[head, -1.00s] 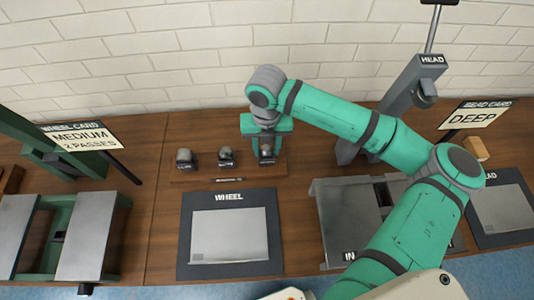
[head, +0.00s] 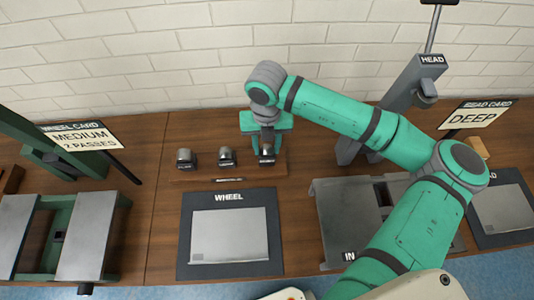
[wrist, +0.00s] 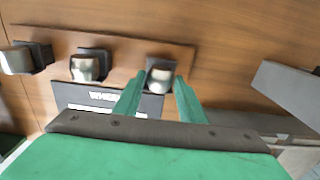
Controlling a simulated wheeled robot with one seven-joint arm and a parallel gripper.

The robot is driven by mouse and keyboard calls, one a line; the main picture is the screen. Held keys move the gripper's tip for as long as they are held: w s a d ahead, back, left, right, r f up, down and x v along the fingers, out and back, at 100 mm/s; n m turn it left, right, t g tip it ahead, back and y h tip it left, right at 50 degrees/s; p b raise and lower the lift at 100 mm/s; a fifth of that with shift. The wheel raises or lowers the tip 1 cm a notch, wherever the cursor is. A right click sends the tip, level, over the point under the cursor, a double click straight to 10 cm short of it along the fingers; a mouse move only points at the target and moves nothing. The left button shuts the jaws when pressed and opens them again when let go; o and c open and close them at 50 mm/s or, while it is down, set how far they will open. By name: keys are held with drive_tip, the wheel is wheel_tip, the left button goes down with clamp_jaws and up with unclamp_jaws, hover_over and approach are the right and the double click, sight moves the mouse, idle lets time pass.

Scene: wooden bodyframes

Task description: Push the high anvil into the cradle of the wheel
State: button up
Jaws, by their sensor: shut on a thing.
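Three small metal anvils on dark bases stand in a row on a wooden rack: the left one (head: 185,157), the middle one (head: 226,156) and the right one (head: 266,148). Their labels are too small to read. My gripper (head: 266,137) is down at the right anvil, which shows between its green fingers in the wrist view (wrist: 160,76). It is shut on this anvil, which still sits at the rack. The wheel machine (head: 95,240) is the green and grey frame at far left. A small dark socket (head: 59,237), possibly the cradle, lies between its plates.
A wheel card (head: 82,137) reads "MEDIUM 2 PASSES" on a slanted post. A WHEEL mat (head: 187,262) with a grey sheet (head: 228,235) lies before the rack. The head machine (head: 410,90) stands right, behind my arm. Bare tabletop separates rack and wheel machine.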

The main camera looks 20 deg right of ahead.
drive_tip(key=shift+r, duration=0.35)
drive_tip(key=shift+r, duration=0.65)
clamp_jaws()
drive_tip(key=shift+r, duration=1)
